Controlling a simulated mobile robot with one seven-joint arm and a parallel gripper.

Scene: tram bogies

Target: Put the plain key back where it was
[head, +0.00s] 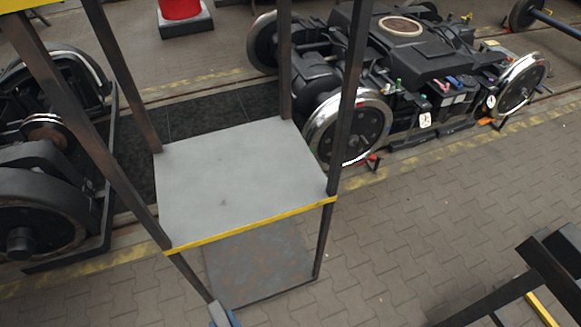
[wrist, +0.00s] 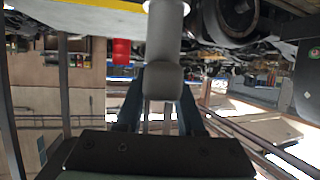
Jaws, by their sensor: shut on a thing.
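In the wrist view my gripper (wrist: 160,100) has its two dark blue fingers closed on a plain grey piece with a rounded block end (wrist: 163,82) and a thicker round shaft running up the picture. I take this to be the plain key. The shaft's far end is bright at the top edge, near the yellow edge of a shelf. In the head view only the tip of my gripper (head: 223,316) shows at the bottom edge, in front of the rack's lower part. The grey upper shelf (head: 240,175) looks bare except for a small dark mark.
The rack has dark posts, a yellow front lip (head: 250,225) and a rusty lower shelf (head: 260,265). A bogie (head: 400,80) stands behind right, wheel parts (head: 45,190) at left, a red cone (head: 180,10) at the back.

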